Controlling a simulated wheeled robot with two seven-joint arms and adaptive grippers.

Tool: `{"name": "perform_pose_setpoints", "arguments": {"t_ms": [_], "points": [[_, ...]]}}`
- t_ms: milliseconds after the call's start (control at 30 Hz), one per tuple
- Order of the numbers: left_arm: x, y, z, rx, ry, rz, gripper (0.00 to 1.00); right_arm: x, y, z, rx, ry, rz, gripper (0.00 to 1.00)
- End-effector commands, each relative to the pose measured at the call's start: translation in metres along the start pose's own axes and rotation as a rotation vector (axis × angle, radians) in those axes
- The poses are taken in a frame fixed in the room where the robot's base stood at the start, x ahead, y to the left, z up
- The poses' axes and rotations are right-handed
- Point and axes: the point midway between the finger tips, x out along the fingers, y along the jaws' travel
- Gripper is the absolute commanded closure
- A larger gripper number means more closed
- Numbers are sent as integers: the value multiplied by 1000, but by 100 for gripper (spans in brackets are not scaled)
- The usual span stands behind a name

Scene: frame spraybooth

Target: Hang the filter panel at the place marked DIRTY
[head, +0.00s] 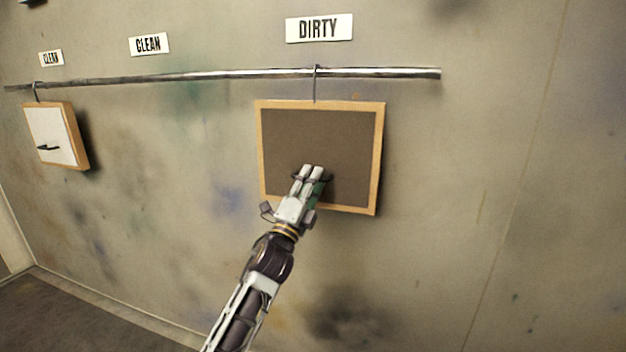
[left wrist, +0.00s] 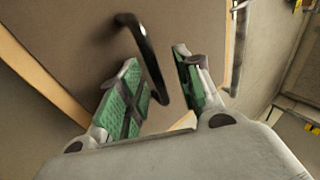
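The filter panel (head: 285,135), a brown-grey sheet in a light wooden frame, hangs by a wire hook (head: 316,85) from the metal rail, below the DIRTY sign (head: 319,28). My left gripper (head: 312,172) is in front of the panel's lower middle and hides part of it. In the left wrist view, the panel's black handle (left wrist: 147,50) runs between the two green-padded fingers of my left gripper (left wrist: 158,72). The fingers stand apart, with a visible gap between the handle and the right finger. My right gripper is not in view.
The metal rail (head: 220,75) runs along the stained wall. A second wood-framed panel with a white face (head: 48,125) hangs at the far left. The wall right of the rail is clear.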

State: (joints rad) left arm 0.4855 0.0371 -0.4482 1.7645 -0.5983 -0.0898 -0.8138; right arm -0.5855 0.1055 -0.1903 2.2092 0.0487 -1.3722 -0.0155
Motion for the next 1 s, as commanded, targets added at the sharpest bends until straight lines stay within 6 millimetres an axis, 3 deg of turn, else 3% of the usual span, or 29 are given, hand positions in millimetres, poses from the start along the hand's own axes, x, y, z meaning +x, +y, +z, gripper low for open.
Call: {"name": "perform_pose_setpoints", "arguments": {"t_ms": [1000], "points": [[-90, 0, 0, -1, 0, 0, 66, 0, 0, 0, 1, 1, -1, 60]]}}
